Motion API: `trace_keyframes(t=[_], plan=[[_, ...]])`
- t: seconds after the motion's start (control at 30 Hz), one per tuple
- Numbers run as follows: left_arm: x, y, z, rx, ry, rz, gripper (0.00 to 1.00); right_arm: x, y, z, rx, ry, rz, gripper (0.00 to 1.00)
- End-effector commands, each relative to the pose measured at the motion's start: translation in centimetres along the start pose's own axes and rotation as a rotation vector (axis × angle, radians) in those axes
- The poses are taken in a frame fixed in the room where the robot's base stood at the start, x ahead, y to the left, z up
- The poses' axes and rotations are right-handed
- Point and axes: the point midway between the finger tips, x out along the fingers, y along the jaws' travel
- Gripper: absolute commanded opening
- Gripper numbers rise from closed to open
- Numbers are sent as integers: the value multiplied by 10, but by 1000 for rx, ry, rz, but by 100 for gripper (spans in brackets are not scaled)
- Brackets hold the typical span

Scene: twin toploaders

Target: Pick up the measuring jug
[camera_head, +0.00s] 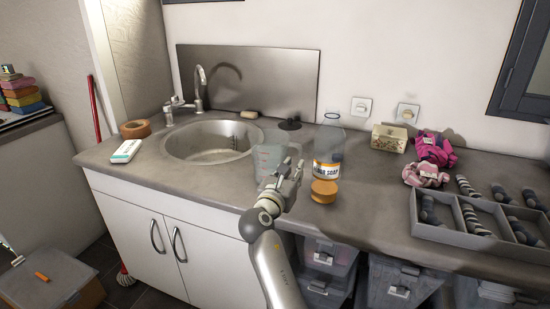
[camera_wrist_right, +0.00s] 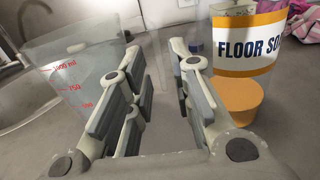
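The measuring jug (camera_head: 268,158) is a clear, see-through vessel on the counter, just right of the sink. In the right wrist view the jug (camera_wrist_right: 68,85) shows red volume marks and stands at the left, outside the fingers. My right gripper (camera_head: 290,172) is in front of and slightly right of the jug, partly covering it in the head view. In the wrist view its fingers (camera_wrist_right: 157,75) are apart with only counter visible between them. I cannot tell whether the left finger touches the jug. My left gripper is not in view.
A floor soap bottle (camera_head: 328,145) stands close to the gripper's right, with an orange round item (camera_head: 324,191) before it. The sink (camera_head: 208,141) is left. Pink cloth (camera_head: 435,150) and a grey divided tray (camera_head: 455,236) lie right. Counter behind the jug holds a dark stopper (camera_head: 290,124).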

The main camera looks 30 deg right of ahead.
Motion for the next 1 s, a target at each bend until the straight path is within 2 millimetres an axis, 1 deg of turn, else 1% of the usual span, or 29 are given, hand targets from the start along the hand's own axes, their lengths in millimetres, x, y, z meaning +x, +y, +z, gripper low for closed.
trace_keyframes(t=[0.03, 0.1, 0.2, 0.27, 0.37, 0.53, 0.6, 0.7, 0.8, 0.97, 1.0], plan=[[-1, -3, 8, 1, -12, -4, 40, 9, 0, 1, 0, -1, 0, 21], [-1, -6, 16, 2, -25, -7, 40, 19, 0, 0, -1, 0, 0, 21], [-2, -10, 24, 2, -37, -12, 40, 29, 1, 0, 0, -1, 2, 21], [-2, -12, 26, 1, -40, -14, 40, 32, 1, -1, 1, 0, 2, 21], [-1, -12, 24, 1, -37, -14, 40, 39, 1, -4, 0, 1, 0, 21], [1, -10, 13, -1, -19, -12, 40, 62, 4, -13, 0, 1, 1, 21], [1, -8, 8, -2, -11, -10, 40, 72, 4, -13, 1, -1, 0, 21], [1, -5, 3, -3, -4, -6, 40, 81, 4, -13, 0, 0, 1, 21], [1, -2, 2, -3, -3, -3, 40, 84, 4, -14, 0, 1, 2, 21], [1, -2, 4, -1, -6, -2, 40, 84, 4, -14, 1, 1, 2, 21], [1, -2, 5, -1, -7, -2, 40, 84, 4, -14, 1, 1, 2, 18]])
